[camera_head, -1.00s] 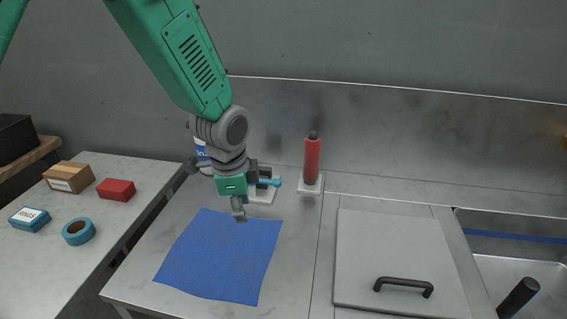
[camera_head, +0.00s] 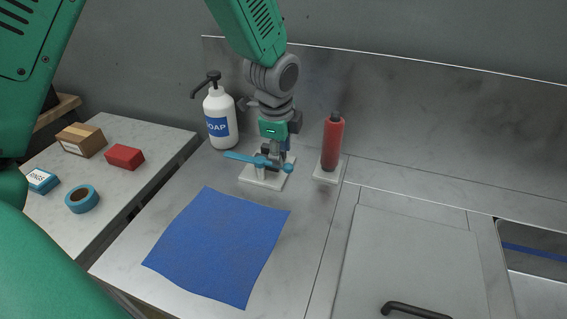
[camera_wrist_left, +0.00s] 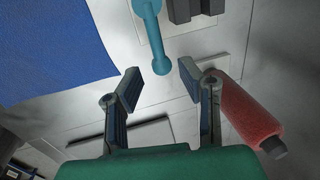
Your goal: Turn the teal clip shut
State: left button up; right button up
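The teal clip (camera_head: 241,157) is a thin bar with a round knob at its right end, lying across a white base plate (camera_head: 252,182). In the left wrist view the teal clip (camera_wrist_left: 151,30) shows at the top, its knob near my fingertips. Dark blocks stand beside it on the plate. My left gripper (camera_head: 272,158) is above the plate, by the clip, and hides part of it. In the left wrist view my left gripper (camera_wrist_left: 160,82) has its fingers apart with nothing held between them. Contact with the clip cannot be told. My right gripper is not in view.
A red bottle (camera_head: 332,147) stands close on the right, also in the wrist view (camera_wrist_left: 248,110). A white soap bottle (camera_head: 220,118) stands behind left. A blue cloth (camera_head: 217,245) lies in front. A side table (camera_head: 118,190) holds boxes and tape.

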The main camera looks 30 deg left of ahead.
aim_at(257, 161)
pick_arm(q)
jog(key=f, duration=0.3)
jog(key=shift+w+a+f, duration=0.35)
jog(key=shift+a+f, duration=0.1)
jog(key=shift+f, duration=0.2)
jog(key=shift+d+r, duration=0.1)
jog(key=shift+d, duration=0.05)
grip_shut()
